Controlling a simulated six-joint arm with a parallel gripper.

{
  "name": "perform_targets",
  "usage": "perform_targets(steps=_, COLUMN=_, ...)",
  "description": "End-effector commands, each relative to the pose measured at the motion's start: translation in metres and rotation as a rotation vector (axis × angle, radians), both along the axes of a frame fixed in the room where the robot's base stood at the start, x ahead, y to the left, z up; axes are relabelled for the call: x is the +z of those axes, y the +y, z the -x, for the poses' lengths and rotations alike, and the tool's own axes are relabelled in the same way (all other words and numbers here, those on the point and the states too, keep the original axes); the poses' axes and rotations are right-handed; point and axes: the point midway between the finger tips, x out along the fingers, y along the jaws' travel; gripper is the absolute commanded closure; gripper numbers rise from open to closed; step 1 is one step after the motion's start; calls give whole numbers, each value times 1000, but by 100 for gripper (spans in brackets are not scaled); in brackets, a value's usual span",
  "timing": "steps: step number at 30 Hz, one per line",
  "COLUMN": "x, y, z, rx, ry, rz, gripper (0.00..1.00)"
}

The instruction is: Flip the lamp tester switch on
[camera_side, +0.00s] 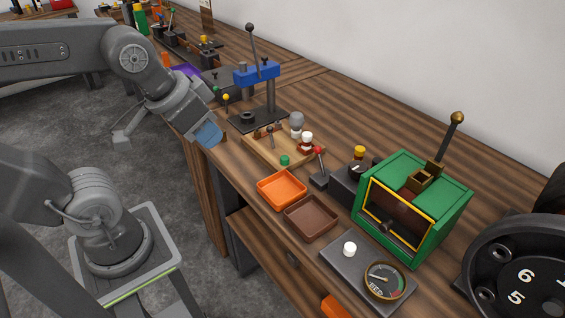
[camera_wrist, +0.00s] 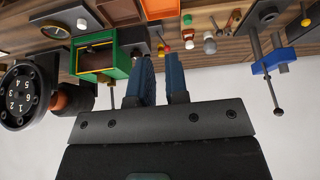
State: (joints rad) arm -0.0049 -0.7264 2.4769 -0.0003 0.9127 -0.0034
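The lamp tester looks to be the light wooden board (camera_side: 262,150) on the bench, with a grey bulb (camera_side: 296,121), a red-and-white lamp (camera_side: 306,141) and a green button (camera_side: 284,160). A small dark lever (camera_side: 270,132), apparently its switch, stands near the board's back left; its on or off position is too small to tell. The wrist view also shows the grey bulb (camera_wrist: 210,46). My gripper (camera_side: 208,134) is left of the board, apart from it, above the bench's front edge. In the wrist view its blue fingers (camera_wrist: 162,75) are parted with nothing between them.
A blue-topped press (camera_side: 256,73) stands behind the board. Orange (camera_side: 281,188) and brown (camera_side: 311,217) trays, a red-knobbed lever (camera_side: 319,163), a green-framed box (camera_side: 440,215) and a gauge panel (camera_side: 386,281) line the bench to the right. The air over the floor is open.

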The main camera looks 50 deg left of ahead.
Motion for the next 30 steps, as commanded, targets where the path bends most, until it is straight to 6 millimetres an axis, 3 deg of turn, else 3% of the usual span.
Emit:
perform_targets(steps=5, x=20, y=11, z=-36, rx=60, ry=108, rz=15, gripper=68)
perform_targets(steps=9, x=33, y=26, z=-80, rx=125, ry=232, rz=38, gripper=55)
perform_targets(steps=14, x=37, y=49, z=-130, rx=200, ry=369, rz=71, gripper=54)
perform_targets(steps=20, x=21, y=87, z=-190, rx=288, ry=540, rz=118, gripper=54)
perform_targets(steps=24, x=-3, y=116, z=-225, rx=346, ry=658, rz=157, gripper=54)
perform_targets(steps=30, x=-39, y=152, z=-257, rx=409, ry=790, rz=207, gripper=54)
